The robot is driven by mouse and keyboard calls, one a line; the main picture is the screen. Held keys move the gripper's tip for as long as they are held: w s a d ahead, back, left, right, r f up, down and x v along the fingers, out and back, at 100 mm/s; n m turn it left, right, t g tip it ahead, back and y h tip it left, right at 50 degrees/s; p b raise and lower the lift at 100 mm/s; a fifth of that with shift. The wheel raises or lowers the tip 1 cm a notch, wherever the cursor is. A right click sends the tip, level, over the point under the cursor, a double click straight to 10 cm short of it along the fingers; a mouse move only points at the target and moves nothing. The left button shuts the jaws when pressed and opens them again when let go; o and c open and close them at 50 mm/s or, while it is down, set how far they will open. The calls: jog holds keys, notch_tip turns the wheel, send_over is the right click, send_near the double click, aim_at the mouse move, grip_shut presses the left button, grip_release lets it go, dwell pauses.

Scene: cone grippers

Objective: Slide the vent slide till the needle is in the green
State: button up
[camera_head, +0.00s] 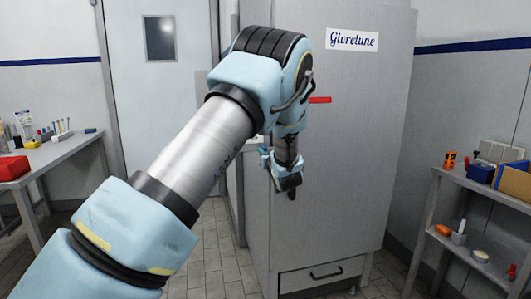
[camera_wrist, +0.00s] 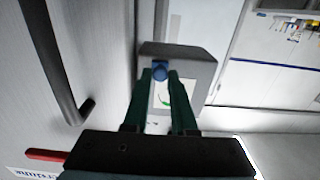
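In the wrist view a grey box (camera_wrist: 200,62) stands out from the cabinet side, with a blue knob (camera_wrist: 159,70) on its front. Below the knob is a white dial face (camera_wrist: 158,100) with a green arc (camera_wrist: 165,99); a needle cannot be made out. My gripper (camera_wrist: 160,73) has its two dark green fingers on either side of the knob, with a gap between them. I cannot tell whether the fingertips touch it. In the head view my gripper (camera_head: 290,190) is in front of the cabinet's left edge, and the box is mostly hidden behind my arm.
The tall grey cabinet (camera_head: 345,150) has a red handle (camera_head: 320,100) and a bottom drawer (camera_head: 322,275). A dark bar handle (camera_wrist: 60,75) is left of my fingers in the wrist view. A cluttered table (camera_head: 55,155) stands left, a loaded shelf (camera_head: 480,185) right.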

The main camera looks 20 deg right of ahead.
grip_shut()
dwell(0.9)
